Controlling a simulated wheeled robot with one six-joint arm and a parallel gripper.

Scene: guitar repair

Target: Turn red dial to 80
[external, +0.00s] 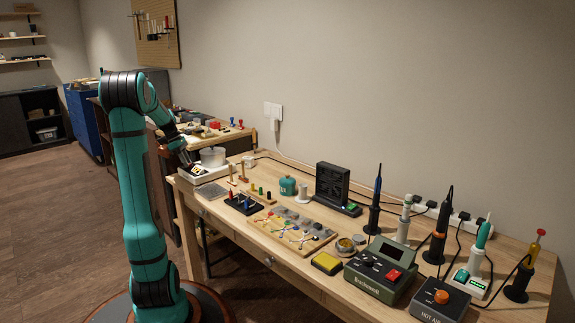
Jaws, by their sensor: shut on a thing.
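My gripper (190,164) is at the far left end of the workbench, its fingers down at the front panel of a white device (204,177). The device carries a round, pale pot (213,156). The fingers are shut on a small part at this panel, which I take to be the red dial. The dial itself is hidden by the fingers, and its setting is too small to read.
A black holder (243,205) with coloured tools and a board of coloured wires (290,230) lie right of the device. A black fan unit (332,184), a green soldering station (380,275) and a hot-air unit (440,300) with an orange knob stand further right.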

